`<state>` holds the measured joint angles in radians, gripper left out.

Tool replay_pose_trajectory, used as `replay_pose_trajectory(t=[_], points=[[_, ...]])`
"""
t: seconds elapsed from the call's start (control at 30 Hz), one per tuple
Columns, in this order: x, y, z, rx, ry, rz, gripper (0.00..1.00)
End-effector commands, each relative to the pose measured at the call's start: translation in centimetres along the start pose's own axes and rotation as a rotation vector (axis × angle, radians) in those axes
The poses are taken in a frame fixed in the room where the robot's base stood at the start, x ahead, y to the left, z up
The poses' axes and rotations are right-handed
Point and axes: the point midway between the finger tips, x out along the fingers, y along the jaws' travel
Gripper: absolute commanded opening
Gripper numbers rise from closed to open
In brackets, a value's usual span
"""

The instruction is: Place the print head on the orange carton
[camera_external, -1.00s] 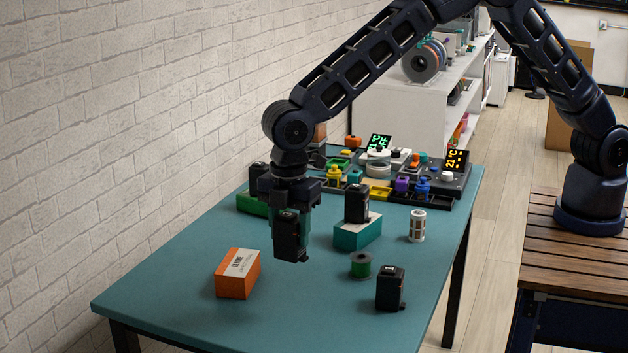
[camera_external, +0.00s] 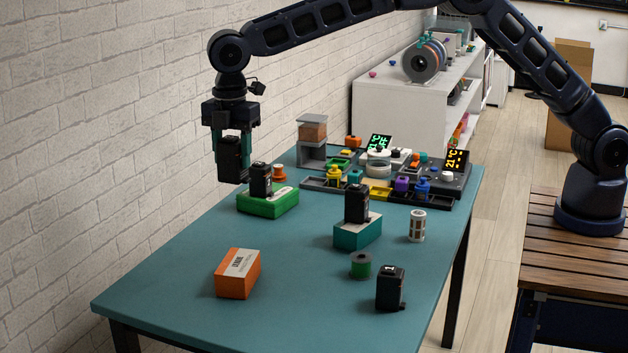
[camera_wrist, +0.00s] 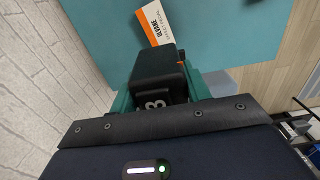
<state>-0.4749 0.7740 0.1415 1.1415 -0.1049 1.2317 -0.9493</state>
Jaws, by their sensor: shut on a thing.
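My gripper (camera_external: 233,150) is shut on a black print head (camera_external: 231,160) and holds it in the air at the left, near the wall. The held print head also shows in the wrist view (camera_wrist: 160,72), between the green fingers. The orange carton (camera_external: 237,275) with a white label stands on the table at the front left, with nothing on its top. It shows in the wrist view (camera_wrist: 158,24) just past the held print head, partly hidden by it. The gripper is above and behind the carton, apart from it.
Similar black print heads stand on a green carton (camera_external: 268,205), on a teal carton (camera_external: 357,232), and on the table at the front right (camera_external: 390,288). A green spool (camera_external: 361,265) and a white cylinder (camera_external: 417,226) stand nearby. Trays of parts fill the back of the table.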

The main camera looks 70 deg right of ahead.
Motion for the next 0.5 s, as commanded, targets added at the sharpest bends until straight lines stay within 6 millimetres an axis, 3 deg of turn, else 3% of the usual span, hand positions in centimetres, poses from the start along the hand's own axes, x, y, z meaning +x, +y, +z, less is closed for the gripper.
replay_pose_trajectory(t=[0.17, 0.5], points=[[0.2, 1.4, 0.8, -0.009, 0.000, -0.001, 0.18], [7.0, 1.3, 0.8, -0.011, -0.001, -0.002, 0.18]])
